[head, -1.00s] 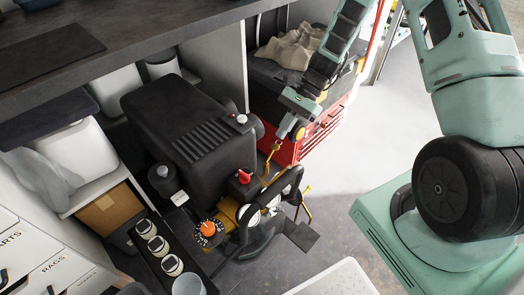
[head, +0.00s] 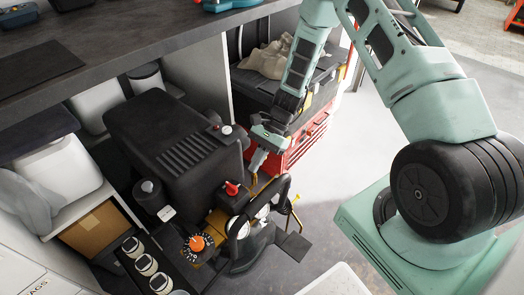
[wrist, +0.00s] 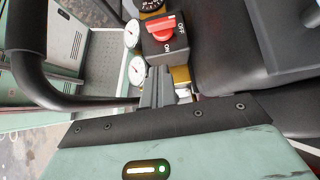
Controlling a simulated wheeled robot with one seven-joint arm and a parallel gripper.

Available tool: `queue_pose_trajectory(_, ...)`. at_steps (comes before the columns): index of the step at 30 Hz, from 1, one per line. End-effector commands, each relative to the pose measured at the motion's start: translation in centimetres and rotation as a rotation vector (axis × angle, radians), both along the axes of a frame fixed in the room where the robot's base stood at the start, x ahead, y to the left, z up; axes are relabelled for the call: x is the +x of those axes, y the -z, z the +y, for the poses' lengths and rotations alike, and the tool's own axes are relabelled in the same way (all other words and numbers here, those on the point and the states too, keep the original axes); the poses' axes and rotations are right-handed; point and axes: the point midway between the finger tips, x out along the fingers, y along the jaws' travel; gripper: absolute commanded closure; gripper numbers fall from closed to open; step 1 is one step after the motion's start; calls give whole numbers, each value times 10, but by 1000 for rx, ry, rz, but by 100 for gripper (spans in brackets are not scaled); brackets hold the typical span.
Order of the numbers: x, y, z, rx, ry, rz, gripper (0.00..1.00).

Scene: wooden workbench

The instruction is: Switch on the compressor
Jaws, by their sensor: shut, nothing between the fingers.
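The compressor (head: 165,140) is a black machine under the workbench, with a ribbed top and a black loop handle in front. A red rotary switch (head: 231,187) sits on its front end. In the wrist view the red switch (wrist: 162,28) is on a dark block marked ON and OFF; I cannot tell which mark it is set to. My gripper (head: 256,166) is just behind and right of the switch in the head view. In the wrist view my gripper (wrist: 157,75) is shut and empty, its fingertips just short of the switch block, apart from it as far as I can tell.
An orange dial (head: 196,243) and white gauges (wrist: 132,34) are near the switch. The black handle (wrist: 35,60) curves past the left of my fingers. A red tool chest (head: 300,145) stands behind my gripper. Open floor (head: 335,180) lies to the right.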

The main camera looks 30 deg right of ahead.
Motion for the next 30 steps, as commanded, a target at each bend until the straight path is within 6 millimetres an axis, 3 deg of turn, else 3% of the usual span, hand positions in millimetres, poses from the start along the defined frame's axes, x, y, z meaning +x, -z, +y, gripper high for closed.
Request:
queue_pose_trajectory(4, -7, 22, 20, 1, -2, 3, 100)
queue_pose_trajectory(12, -17, 19, 51, 0, -2, -1, 100)
queue_pose_trajectory(30, -18, 18, 57, 0, 7, 0, 100)
